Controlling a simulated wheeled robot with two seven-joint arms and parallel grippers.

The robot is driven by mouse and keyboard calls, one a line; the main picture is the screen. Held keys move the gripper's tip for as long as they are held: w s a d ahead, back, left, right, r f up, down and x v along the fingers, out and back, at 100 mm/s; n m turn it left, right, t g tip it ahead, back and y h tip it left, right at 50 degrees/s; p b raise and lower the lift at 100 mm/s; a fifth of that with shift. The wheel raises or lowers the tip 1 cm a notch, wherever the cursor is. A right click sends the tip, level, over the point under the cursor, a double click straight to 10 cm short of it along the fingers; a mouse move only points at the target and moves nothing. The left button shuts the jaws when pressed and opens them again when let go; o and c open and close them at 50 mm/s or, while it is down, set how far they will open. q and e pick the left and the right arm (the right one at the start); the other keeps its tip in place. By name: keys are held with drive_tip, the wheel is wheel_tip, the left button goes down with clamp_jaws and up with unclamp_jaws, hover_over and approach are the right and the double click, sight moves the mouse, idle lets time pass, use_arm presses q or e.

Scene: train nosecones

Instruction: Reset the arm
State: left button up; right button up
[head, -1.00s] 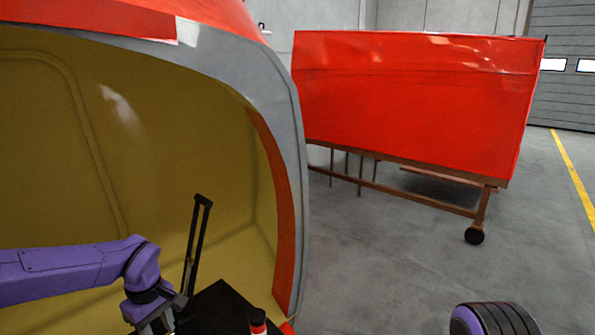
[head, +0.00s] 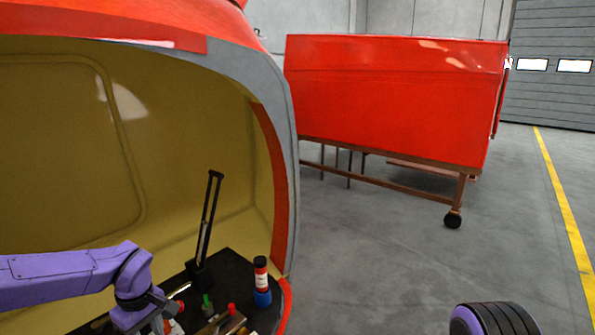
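My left arm comes in from the left in the head view, in front of the yellow inside of the nosecone. Its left gripper (head: 160,318) points down at the lower edge of the picture, over the left part of a dark surface. The fingertips are cut off or hidden among the items there, so I cannot tell how far they are open. Of my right arm only a dark ribbed, purple-edged part shows at the bottom right. The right gripper is out of view.
The red nosecone (head: 289,130) has a grey rim. On its dark shelf (head: 235,265) stand a black upright bar (head: 208,220), a red-and-blue bottle (head: 261,280) and small tools. A red nosecone on a wheeled frame (head: 390,100) stands behind. Grey floor (head: 400,260) is clear at right.

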use_arm(q)
drive_tip(key=s+a+f+m+t+y, duration=0.1)
drive_tip(key=s+a+f+m+y, duration=0.1)
drive_tip(key=s+f+y, duration=0.5)
drive_tip(key=s+a+f+m+t+y, duration=0.15)
drive_tip(key=s+f, duration=0.45)
drive_tip(key=f, duration=0.6)
drive_tip(key=s+d+f+m+h+b, duration=0.1)
drive_tip(key=s+d+f+h, duration=0.25)
drive_tip(key=s, duration=0.45)
drive_tip(key=s+d+f+m+h+b, duration=0.15)
drive_tip(key=s+f, duration=0.25)
drive_tip(key=s, duration=0.5)
wheel_tip(320, 180, down, 9)
drive_tip(key=b, duration=0.8)
drive_tip(key=shift+w+d+r+t, duration=0.15)
drive_tip(key=shift+w+d+t, duration=0.2)
drive_tip(key=shift+w+d, duration=0.1)
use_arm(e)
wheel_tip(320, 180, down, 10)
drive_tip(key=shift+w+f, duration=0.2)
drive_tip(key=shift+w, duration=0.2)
use_arm(q)
drive_tip(key=shift+h, duration=0.25)
